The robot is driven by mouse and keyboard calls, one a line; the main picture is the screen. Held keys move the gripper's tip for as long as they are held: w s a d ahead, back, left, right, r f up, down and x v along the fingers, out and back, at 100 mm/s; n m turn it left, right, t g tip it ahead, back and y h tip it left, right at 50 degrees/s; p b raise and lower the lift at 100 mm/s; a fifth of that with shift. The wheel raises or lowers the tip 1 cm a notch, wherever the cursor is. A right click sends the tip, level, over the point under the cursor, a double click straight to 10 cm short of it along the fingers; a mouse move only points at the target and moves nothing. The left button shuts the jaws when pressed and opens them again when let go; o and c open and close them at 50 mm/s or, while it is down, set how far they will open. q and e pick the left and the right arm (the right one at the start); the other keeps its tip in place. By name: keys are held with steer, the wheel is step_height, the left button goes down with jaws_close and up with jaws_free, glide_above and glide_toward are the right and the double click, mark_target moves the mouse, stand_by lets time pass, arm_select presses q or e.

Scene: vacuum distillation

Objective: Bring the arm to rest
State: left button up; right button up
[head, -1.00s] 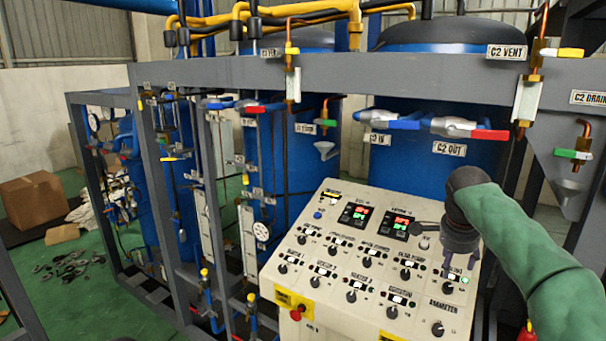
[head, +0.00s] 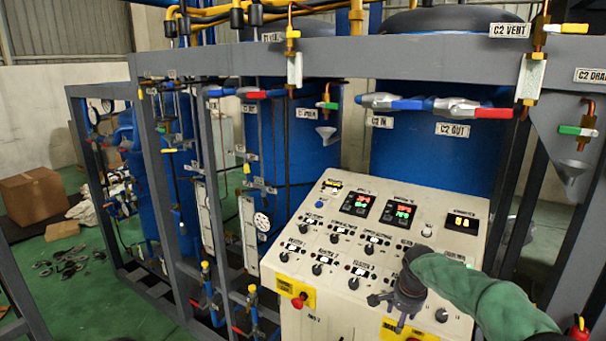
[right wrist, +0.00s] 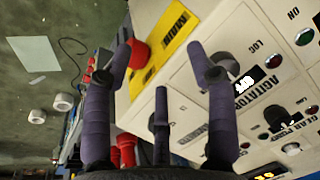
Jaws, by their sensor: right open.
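My right arm in its green sleeve (head: 480,292) comes in from the lower right. My right gripper (head: 388,312) hangs in front of the lower right part of the slanted control panel (head: 330,272). Its fingers are spread and hold nothing. In the right wrist view the open fingers (right wrist: 160,76) stand apart, with a red button (right wrist: 138,53) on a yellow plate (right wrist: 163,45) between and beyond them. The gripper hides some lower right knobs and labels in the head view; whether it touches the panel I cannot tell. My left gripper is not in view.
A grey frame beam (head: 400,62) crosses above the panel. Valves with blue and red handles, such as the C2 OUT valve (head: 462,108), stick out below it. A red button (head: 299,301) sits at the panel's lower left. A cardboard box (head: 34,204) stands on the green floor.

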steer(key=s+a+f+n+y+b, duration=0.15)
steer(key=s+a+f, duration=0.25)
steer(key=f, duration=0.6)
steer(key=s+a+f+n+g+y+b, duration=0.1)
steer(key=s+a+f+n+b, duration=0.15)
steer(key=f, duration=0.75)
steer(key=s+a+f+n+y+b, duration=0.15)
steer(key=s+a+f, duration=0.25)
steer(key=f, duration=0.7)
steer(key=s+a+f+n+b, duration=0.1)
steer(key=s+a+f+b, duration=0.2)
steer(key=s+f, duration=0.5)
steer(key=s+a+f+n+g+b, duration=0.1)
steer(key=s+a+f+b, duration=0.2)
steer(key=s+f, duration=0.6)
steer(key=s, duration=0.7)
steer(key=shift+s+a+f+b, duration=0.2)
steer(key=shift+b, duration=0.15)
